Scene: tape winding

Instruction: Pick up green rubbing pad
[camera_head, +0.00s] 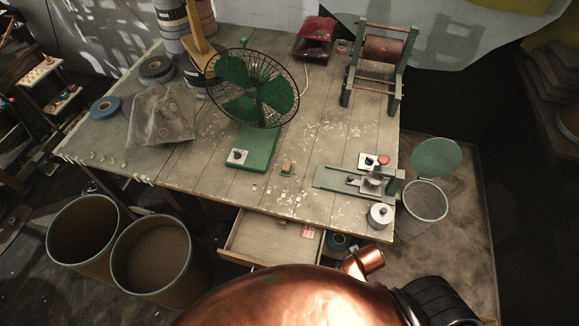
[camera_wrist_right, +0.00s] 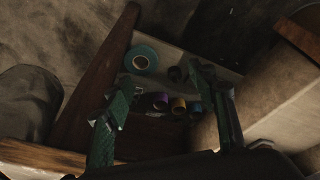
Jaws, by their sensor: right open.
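A small block, green with a brown part, lies on the wooden table near its front edge in the head view; it looks like the green rubbing pad (camera_head: 287,168). Nothing touches it. My right gripper (camera_wrist_right: 163,83) shows in the right wrist view with its two green fingers spread apart and nothing between them. It points down at a dark shelf or compartment with tape rolls, and the pad is not seen there. My left gripper is in neither view.
On the table (camera_head: 190,170) stand a green fan (camera_head: 255,90) left of the pad and a metal fixture (camera_head: 360,182) right of it. A drawer (camera_head: 265,240) is open below the front edge. A teal tape roll (camera_wrist_right: 141,59) lies below my right gripper.

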